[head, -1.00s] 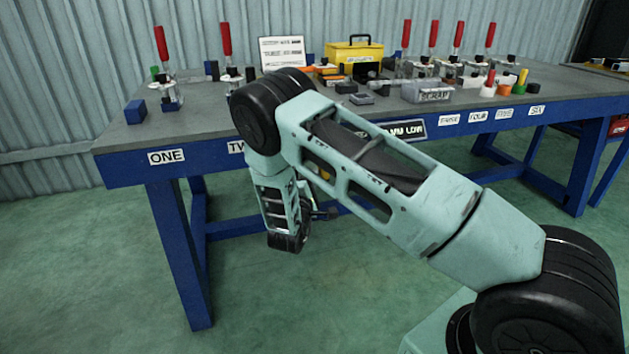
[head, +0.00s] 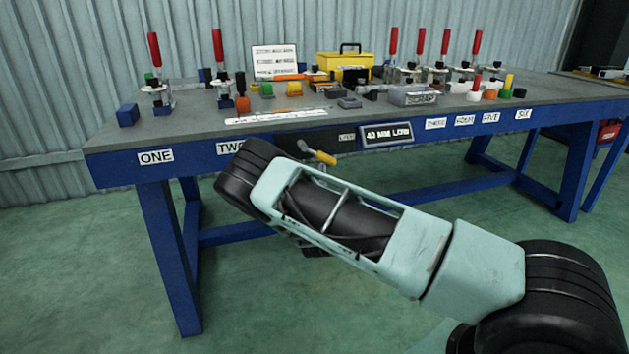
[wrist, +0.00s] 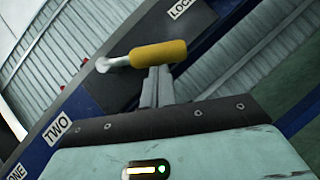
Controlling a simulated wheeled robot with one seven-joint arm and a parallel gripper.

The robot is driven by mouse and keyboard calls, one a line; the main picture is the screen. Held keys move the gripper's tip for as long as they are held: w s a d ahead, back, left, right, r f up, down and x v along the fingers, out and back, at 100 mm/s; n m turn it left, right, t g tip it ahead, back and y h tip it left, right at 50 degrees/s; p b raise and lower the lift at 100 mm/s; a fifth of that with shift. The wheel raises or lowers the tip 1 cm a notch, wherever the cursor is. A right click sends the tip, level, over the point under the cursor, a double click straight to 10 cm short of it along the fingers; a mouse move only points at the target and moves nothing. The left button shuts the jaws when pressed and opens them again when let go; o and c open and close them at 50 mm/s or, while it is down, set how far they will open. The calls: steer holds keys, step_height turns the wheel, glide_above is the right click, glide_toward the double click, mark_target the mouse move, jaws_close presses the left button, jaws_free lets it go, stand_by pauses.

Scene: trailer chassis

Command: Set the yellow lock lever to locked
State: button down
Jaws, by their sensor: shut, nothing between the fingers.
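In the wrist view the yellow grip (wrist: 160,54) lies just beyond my fingertips. My gripper (wrist: 157,72) is shut and empty, with its tips at the grip's near side. I cannot tell whether they touch it. In the head view my arm hides my gripper. A label reading LOCK (wrist: 181,8), partly cut off, shows above the lever.
The bench top (head: 190,128) holds several red-handled clamps, a yellow toolbox (head: 345,64), a SCRAP bin (head: 412,97) and small blocks. The bench's blue front edge (head: 195,153) runs close behind the lever. The green floor before the bench's left side is clear.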

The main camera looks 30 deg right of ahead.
mark_target(333, 160)
steer(key=d+n+t+y, duration=0.1)
steer(key=n, duration=0.2)
steer(key=r+n+t+y+b, duration=0.1)
steer(key=n+t+y, duration=0.1)
steer(key=n, duration=0.1)
steer(key=d+r+n+t+y, duration=0.1)
steer(key=n+y, duration=0.1)
steer(key=shift+s+d+r+n, duration=0.15)
steer(key=shift+s+d+n, duration=0.15)
steer(key=shift+s+n, duration=0.1)
steer(key=shift+d+r+y+b, duration=0.3)
steer(key=shift+r+y+b, duration=0.15)
steer(key=shift+r, duration=0.15)
steer(key=shift+s+h, duration=0.1)
steer(key=shift+h, duration=0.15)
